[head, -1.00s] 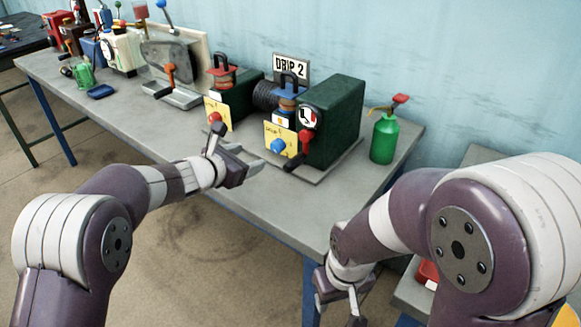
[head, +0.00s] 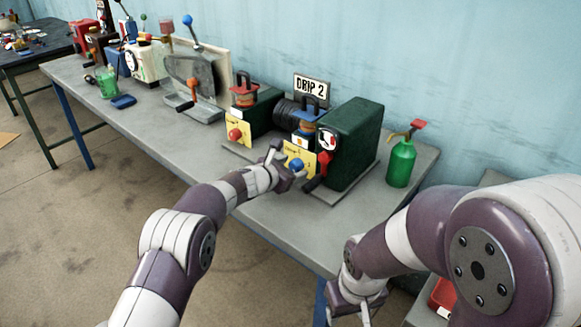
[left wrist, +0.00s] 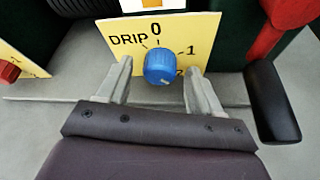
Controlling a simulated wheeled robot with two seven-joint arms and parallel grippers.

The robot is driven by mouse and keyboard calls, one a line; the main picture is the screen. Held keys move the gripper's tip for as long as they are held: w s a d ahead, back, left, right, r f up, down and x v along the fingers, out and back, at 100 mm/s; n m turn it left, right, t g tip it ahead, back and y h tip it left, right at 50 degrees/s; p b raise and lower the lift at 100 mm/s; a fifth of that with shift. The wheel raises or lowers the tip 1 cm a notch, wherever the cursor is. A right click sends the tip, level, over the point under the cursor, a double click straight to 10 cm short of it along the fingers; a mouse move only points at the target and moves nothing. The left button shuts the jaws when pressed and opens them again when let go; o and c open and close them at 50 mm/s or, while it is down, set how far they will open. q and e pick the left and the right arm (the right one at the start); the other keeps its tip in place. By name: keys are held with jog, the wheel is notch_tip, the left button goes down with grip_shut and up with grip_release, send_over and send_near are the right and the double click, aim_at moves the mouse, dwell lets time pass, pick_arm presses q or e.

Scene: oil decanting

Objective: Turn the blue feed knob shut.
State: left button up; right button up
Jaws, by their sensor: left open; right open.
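The blue feed knob (head: 297,165) is on a yellow plate (left wrist: 207,40) at the front of the green DRIP 2 machine (head: 352,140). In the left wrist view the knob (left wrist: 159,66) shows with DRIP, 0, 1 and a partly hidden figure around it. A small pale mark is near its lower edge. My left gripper (left wrist: 159,74) is open, with one finger on each side of the knob. I cannot tell whether the fingers touch it. In the head view the left gripper (head: 285,165) is at the plate. My right gripper (head: 357,300) is open, low by the table's front edge.
A red lever with a black grip (left wrist: 272,100) is just right of the knob. A red knob (head: 235,135) on another yellow plate is to the left. A green oil can (head: 401,162) stands on the right. The grey tabletop (head: 170,140) is bare in front.

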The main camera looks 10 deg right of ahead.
pick_arm(q)
jog(key=c, duration=1.1)
jog(key=shift+o, duration=0.2)
jog(key=shift+r+g+p, duration=0.2)
jog(key=shift+g+p, duration=0.1)
jog(key=shift+p, duration=0.4)
jog(key=n+g+p, duration=0.1)
jog(key=n+p, duration=0.1)
jog(key=p, duration=0.2)
jog(key=shift+w+a+r+h, duration=0.1)
jog(key=shift+h, duration=0.3)
jog(key=shift+w+f+n+g+h+p, duration=0.1)
jog(key=shift+f+n+g+h+p, duration=0.2)
jog(key=shift+n+p, duration=0.35)
jog(key=shift+a+n+h, duration=0.1)
jog(key=shift+n+h, duration=0.2)
jog(key=shift+n, duration=0.35)
jog(key=shift+g, duration=0.3)
jog(key=o, duration=1.1)
jog(key=shift+c, duration=0.2)
